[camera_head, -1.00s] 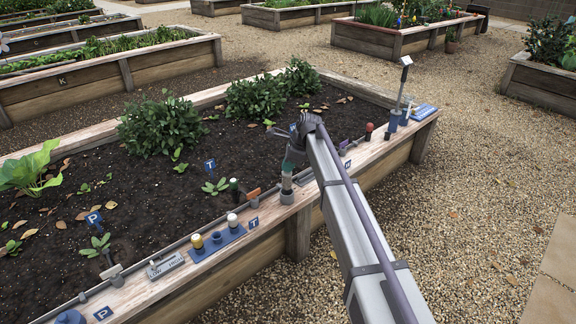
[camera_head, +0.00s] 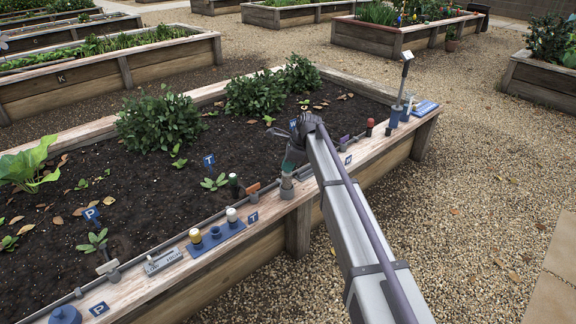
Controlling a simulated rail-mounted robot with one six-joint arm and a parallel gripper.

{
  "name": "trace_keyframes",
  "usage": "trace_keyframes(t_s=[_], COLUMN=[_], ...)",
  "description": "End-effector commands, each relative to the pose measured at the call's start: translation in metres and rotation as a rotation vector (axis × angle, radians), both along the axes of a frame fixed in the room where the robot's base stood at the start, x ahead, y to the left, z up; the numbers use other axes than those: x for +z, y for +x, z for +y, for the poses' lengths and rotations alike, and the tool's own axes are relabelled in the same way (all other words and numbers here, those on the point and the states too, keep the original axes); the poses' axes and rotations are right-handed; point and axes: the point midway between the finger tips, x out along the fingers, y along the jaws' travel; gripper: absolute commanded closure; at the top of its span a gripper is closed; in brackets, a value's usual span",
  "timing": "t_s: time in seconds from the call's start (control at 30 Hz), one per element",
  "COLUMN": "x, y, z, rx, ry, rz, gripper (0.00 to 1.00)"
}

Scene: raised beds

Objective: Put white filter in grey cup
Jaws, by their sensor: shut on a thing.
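My gripper (camera_head: 288,168) points down over the grey cup (camera_head: 286,192) on the bed's front ledge. It is shut on a small pale piece, which I take to be the white filter (camera_head: 287,180). The piece is upright, with its upper part hidden by the fingers. Its lower end meets the cup's mouth; I cannot tell how deep it sits. The cup stands upright, to the right of a blue tray.
The blue tray (camera_head: 216,239) holds a yellow-topped piece (camera_head: 195,236) and a white-topped piece (camera_head: 231,214). A dark green piece (camera_head: 234,184) and an orange-brown block (camera_head: 253,188) stand left of the cup. A red-topped piece (camera_head: 388,125) stands farther right.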

Motion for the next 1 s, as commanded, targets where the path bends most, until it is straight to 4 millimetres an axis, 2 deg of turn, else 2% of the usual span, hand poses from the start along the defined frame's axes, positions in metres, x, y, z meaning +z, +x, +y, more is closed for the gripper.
trace_keyframes(t_s=[1.0], x=[-0.027], y=[0.000], z=[0.000], rx=[0.000], ry=[0.000], rz=[0.000], gripper=[1.00])
